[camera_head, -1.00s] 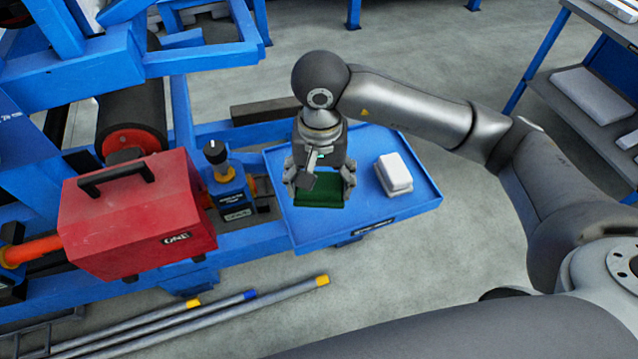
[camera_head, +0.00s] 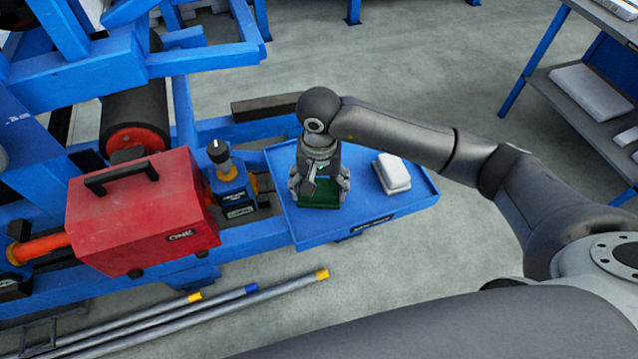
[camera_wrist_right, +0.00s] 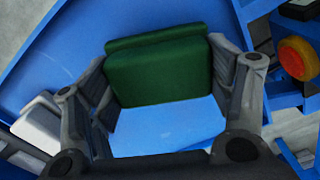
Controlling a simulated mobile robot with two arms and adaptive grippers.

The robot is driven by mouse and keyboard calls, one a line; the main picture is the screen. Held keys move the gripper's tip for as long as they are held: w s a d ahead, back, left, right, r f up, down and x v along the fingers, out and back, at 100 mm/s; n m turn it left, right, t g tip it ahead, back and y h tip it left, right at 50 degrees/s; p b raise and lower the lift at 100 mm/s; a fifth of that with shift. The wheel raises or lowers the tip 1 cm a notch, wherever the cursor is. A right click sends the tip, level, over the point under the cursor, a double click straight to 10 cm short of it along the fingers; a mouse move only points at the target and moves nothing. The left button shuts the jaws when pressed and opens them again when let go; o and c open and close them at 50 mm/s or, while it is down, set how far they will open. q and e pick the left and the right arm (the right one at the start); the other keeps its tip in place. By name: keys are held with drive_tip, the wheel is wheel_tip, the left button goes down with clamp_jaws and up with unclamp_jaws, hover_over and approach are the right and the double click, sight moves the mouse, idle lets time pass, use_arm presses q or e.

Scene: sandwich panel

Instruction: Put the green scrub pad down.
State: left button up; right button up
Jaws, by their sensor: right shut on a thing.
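The green scrub pad (camera_head: 319,195) is between the fingers of my right gripper (camera_head: 319,186), low over the blue tray (camera_head: 372,210). In the right wrist view the pad (camera_wrist_right: 160,75) spans between both fingers of the right gripper (camera_wrist_right: 165,88), which is shut on it. I cannot tell whether the pad touches the tray surface. Part of the pad is hidden behind the gripper in the head view. My left gripper is not in view.
A white stacked block (camera_head: 392,173) lies on the tray to the right of the gripper. A red box (camera_head: 140,215) and a small blue device (camera_head: 230,183) stand to the left. Poles (camera_head: 215,310) lie on the floor. The tray's front right is clear.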

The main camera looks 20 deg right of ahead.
sight(319, 186)
drive_tip(key=shift+f, duration=0.2)
drive_tip(key=o, duration=1.1)
drive_tip(key=shift+r, duration=0.15)
drive_tip(key=shift+r+p, duration=0.25)
drive_tip(key=shift+p, duration=0.05)
wheel_tip(319, 186, up, 12)
drive_tip(key=b, duration=0.2)
drive_tip(key=shift+f+b, duration=0.15)
drive_tip(key=shift+b, duration=0.2)
